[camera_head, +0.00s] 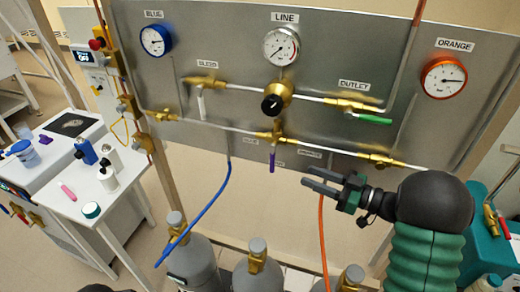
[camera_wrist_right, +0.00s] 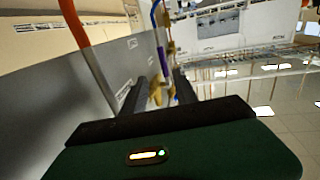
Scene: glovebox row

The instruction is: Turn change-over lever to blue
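The change-over lever (camera_head: 272,161) is a purple handle hanging straight down from a brass valve (camera_head: 270,135) low on the grey panel. It also shows in the wrist view (camera_wrist_right: 161,60), beyond my fingers. My right gripper (camera_head: 307,177) is open and empty, to the right of the lever and slightly lower, its fingers pointing left towards it. A gap shows between fingertips and lever. In the wrist view the two dark fingers of this gripper (camera_wrist_right: 159,92) stand apart. The small labels beside the lever are hard to read. My left gripper is not in view.
Gauges marked BLUE (camera_head: 156,40), LINE (camera_head: 281,46) and ORANGE (camera_head: 443,77) sit on the panel (camera_head: 225,60). A green outlet lever (camera_head: 375,119) is above my right gripper. A blue hose (camera_head: 205,208) and an orange hose (camera_head: 322,235) hang below. Gas cylinders (camera_head: 195,262) stand underneath.

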